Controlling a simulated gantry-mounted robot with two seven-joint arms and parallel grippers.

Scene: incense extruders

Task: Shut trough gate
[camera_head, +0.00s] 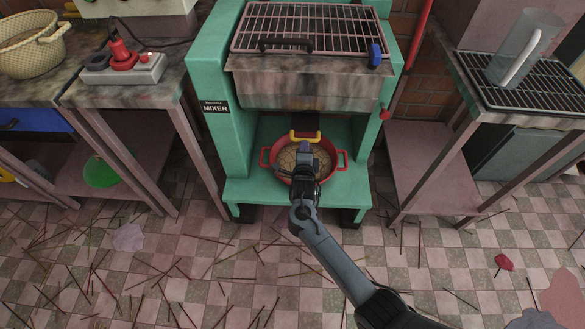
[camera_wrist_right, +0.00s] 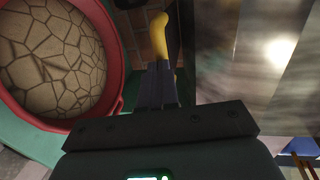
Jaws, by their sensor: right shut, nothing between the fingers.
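The teal mixer (camera_head: 207,140) stands in the middle of the head view, with its metal trough (camera_head: 300,88) under a wire grate. A yellow handle (camera_head: 297,136), which looks like the trough gate's, shows below the trough's underside. It also shows in the right wrist view (camera_wrist_right: 160,35), just beyond my fingertips. My right gripper (camera_head: 304,150) is shut and empty, its fingers (camera_wrist_right: 157,85) pointing at the handle from the front. I cannot tell if they touch it. How far the gate stands open is hidden. My left gripper is not in view.
A red two-handled pan (camera_head: 342,168) with cracked brown contents sits on the mixer's lower shelf, under my right gripper; its contents (camera_wrist_right: 50,55) fill the wrist view's upper left. Side tables (camera_head: 125,92) flank the mixer. Incense sticks litter the checkered floor (camera_head: 230,285).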

